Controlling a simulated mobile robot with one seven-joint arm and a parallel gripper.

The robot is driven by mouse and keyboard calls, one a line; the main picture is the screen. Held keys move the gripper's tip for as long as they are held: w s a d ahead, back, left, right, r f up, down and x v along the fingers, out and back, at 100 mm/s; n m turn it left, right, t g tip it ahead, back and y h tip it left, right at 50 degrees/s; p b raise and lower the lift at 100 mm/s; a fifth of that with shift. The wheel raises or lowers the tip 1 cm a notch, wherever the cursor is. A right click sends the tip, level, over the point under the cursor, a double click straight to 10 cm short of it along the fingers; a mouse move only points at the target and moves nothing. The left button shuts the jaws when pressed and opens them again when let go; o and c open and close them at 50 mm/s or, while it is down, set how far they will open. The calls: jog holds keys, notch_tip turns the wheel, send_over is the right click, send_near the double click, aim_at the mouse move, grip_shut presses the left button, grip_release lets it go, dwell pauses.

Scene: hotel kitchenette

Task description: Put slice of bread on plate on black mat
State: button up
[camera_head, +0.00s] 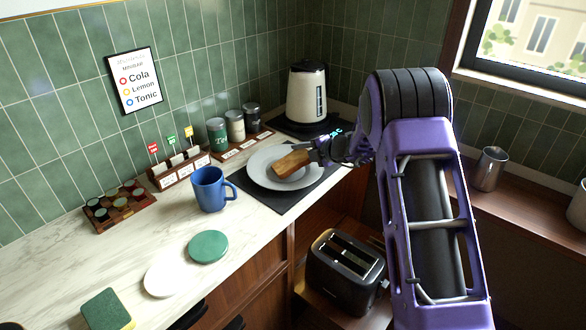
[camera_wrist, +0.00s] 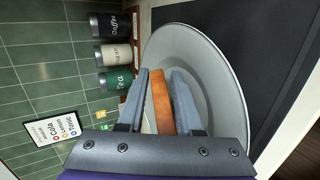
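A brown slice of bread (camera_head: 291,163) is held by my gripper (camera_head: 314,150) over the plate in the head view. In the wrist view the bread (camera_wrist: 162,100) shows edge-on between the two fingers of my gripper (camera_wrist: 161,80). The white-grey plate (camera_head: 258,171) lies on the black mat (camera_head: 283,203); the plate (camera_wrist: 225,75) and the mat (camera_wrist: 262,30) also fill the right of the wrist view. I cannot tell whether the bread touches the plate.
A blue mug (camera_head: 209,190) stands left of the plate. Several canisters (camera_head: 235,126) and a kettle (camera_head: 306,95) stand behind it. A black toaster (camera_head: 345,272) sits lower, in front. A green disc (camera_head: 208,246) and white disc (camera_head: 172,274) lie on the counter's near part.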

jog(key=shift+r, duration=0.1)
jog(key=shift+p+v, duration=0.95)
jog(key=shift+v, duration=3.05)
